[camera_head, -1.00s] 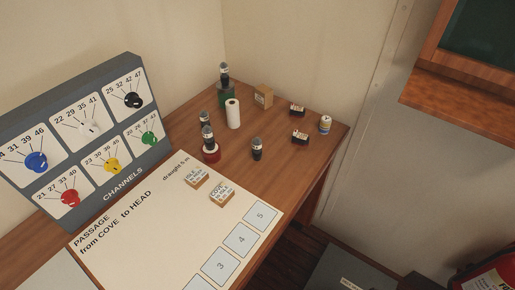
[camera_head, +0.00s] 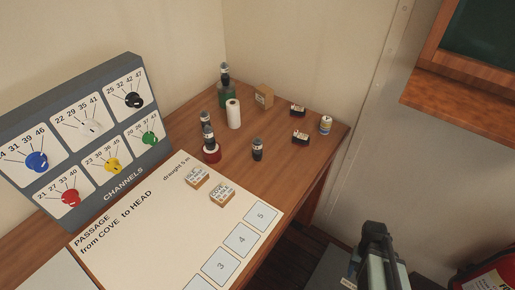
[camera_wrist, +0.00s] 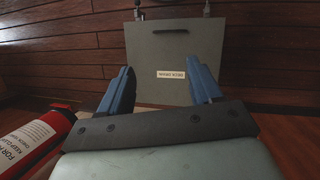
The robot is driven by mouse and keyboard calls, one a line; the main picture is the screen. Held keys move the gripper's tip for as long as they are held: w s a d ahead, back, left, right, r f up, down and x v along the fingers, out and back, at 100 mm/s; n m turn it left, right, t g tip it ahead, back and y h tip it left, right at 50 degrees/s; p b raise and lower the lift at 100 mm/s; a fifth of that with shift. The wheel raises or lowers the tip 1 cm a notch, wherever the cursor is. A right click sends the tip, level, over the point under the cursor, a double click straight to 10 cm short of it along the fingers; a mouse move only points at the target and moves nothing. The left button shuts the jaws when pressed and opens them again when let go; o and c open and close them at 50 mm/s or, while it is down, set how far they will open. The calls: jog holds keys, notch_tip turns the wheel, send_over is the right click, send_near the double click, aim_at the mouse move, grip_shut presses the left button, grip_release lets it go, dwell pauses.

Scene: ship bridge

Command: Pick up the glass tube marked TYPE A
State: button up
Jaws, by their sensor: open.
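In the head view my arm shows at the lower right, off the desk and well away from the cylinders.
A channels panel (camera_head: 90,130) stands at the left. A red extinguisher (camera_wrist: 35,140) is beside my gripper.

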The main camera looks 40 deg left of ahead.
jog(key=w+a+r+t, duration=0.2)
jog(key=w+a+r, duration=0.4)
jog(key=r, duration=0.2)
notch_tip(320, 180, up, 40)
jog(key=n+t+y, duration=0.2)
jog(key=n, duration=1.2)
send_over(256, 138)
jog(key=shift+w+f, duration=0.1)
jog(key=shift+w, duration=0.1)
jog(key=shift+s+a+f, duration=0.1)
notch_tip(256, 138, down, 8)
jog(key=shift+f, duration=0.1)
jog(key=shift+d+f, duration=0.2)
jog(key=shift+f, duration=1.1)
jog(key=shift+d+f, duration=0.15)
jog(key=shift+f, duration=1.15)
